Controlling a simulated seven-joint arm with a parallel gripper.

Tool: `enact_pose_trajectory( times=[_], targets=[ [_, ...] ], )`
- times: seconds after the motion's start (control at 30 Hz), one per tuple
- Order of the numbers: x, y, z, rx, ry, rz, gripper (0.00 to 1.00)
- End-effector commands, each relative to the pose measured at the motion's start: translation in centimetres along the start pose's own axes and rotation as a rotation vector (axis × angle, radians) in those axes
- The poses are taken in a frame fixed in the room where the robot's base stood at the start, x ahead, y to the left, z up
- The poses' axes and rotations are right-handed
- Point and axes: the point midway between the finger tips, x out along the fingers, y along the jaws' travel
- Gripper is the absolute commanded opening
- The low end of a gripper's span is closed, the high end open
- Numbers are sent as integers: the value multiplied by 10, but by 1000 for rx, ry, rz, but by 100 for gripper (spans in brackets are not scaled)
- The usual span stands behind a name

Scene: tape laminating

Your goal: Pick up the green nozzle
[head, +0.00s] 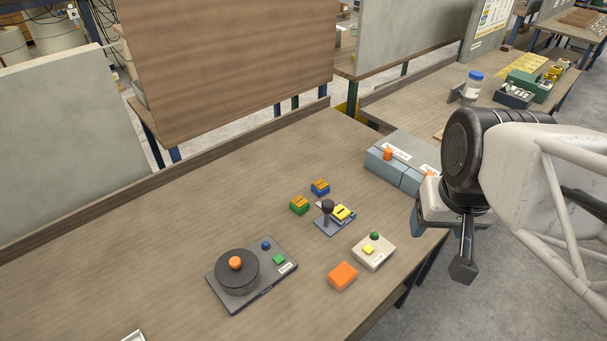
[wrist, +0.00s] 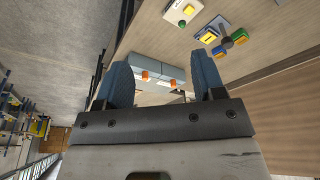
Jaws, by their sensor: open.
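The green nozzle (head: 299,205) appears to be the small green block with a yellow-orange top on the wooden table, left of a small stand. A matching blue block (head: 320,188) sits just behind it. A yellow one (head: 342,213) is on the stand (head: 327,222). In the wrist view the green block (wrist: 240,34) is at the upper right, near the blue one (wrist: 226,44). My gripper (head: 440,246) is at the table's right edge, well to the right of the green block. Its two blue fingers are apart and empty in the wrist view (wrist: 163,72).
A turntable device (head: 238,271) stands at the front left. A button box (head: 373,251) and an orange block (head: 342,276) are near the right edge. Grey boxes with orange knobs (head: 385,168) stand close to my gripper. The table's left and back are clear.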

Motion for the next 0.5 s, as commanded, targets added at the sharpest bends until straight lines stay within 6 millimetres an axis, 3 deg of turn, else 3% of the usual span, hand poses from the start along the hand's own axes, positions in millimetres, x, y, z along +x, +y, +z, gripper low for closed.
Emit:
enact_pose_trajectory(
  times=[0.07,0.5],
  targets=[
    [0,0,0,0,0,0,74],
    [2,-3,-6,13,-5,-2,74]
  ],
)
